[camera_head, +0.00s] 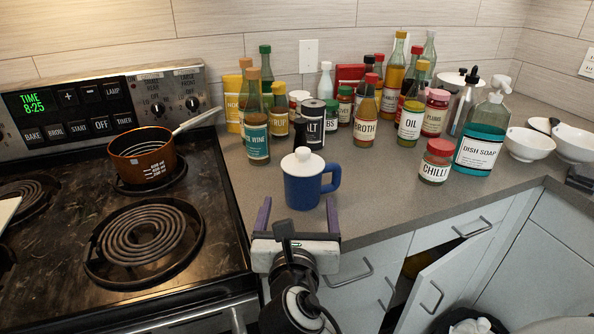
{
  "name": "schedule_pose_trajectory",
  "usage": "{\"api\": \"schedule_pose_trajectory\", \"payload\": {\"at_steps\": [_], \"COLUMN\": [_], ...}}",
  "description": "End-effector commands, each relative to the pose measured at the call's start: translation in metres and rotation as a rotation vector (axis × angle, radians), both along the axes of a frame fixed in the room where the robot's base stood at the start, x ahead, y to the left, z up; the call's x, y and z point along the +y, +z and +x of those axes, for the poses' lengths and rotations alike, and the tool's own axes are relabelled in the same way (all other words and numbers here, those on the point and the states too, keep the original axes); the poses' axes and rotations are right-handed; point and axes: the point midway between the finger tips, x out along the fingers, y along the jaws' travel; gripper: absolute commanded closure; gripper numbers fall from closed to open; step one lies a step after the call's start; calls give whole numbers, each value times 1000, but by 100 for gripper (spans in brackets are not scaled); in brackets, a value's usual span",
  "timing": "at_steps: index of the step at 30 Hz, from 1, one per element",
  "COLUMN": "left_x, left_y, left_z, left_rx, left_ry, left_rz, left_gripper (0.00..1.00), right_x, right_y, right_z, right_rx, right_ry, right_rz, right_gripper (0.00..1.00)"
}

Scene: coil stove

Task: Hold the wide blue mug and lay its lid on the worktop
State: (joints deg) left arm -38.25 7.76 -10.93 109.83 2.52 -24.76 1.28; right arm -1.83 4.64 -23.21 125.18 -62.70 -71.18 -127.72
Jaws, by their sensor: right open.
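The wide blue mug (303,193) stands upright on the grey worktop (360,212), near its front edge, with its handle to the right. Its white lid (302,162) with a round knob sits on top of the mug. My right gripper (298,213) is open and empty, its two purple fingers spread just in front of the mug. One finger is left of the mug and the other right of it, below the handle. I cannot tell whether they touch it. My left gripper is not in view.
A coil stove (90,235) with a copper saucepan (142,155) lies left. Several bottles and jars crowd behind the mug. A chilli jar (436,160) and dish soap (481,140) stand to the right. Bare worktop lies right of the mug. A cabinet door (452,275) hangs open below.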

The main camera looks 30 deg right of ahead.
Motion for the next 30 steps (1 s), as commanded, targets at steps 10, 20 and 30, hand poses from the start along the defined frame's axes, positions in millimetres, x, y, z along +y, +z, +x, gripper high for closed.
{"api": "schedule_pose_trajectory", "payload": {"at_steps": [10,20,30], "left_x": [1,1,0], "left_y": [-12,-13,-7], "left_z": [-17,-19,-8], "left_rx": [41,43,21], "left_ry": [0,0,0], "left_rz": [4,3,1], "left_gripper": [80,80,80], "right_x": [-27,-53,-64], "right_y": [-7,-16,-19], "right_z": [36,61,78], "right_rx": [-1,1,1], "right_ry": [-1,-2,2], "right_rz": [-1,0,2], "right_gripper": [16,16,16]}}
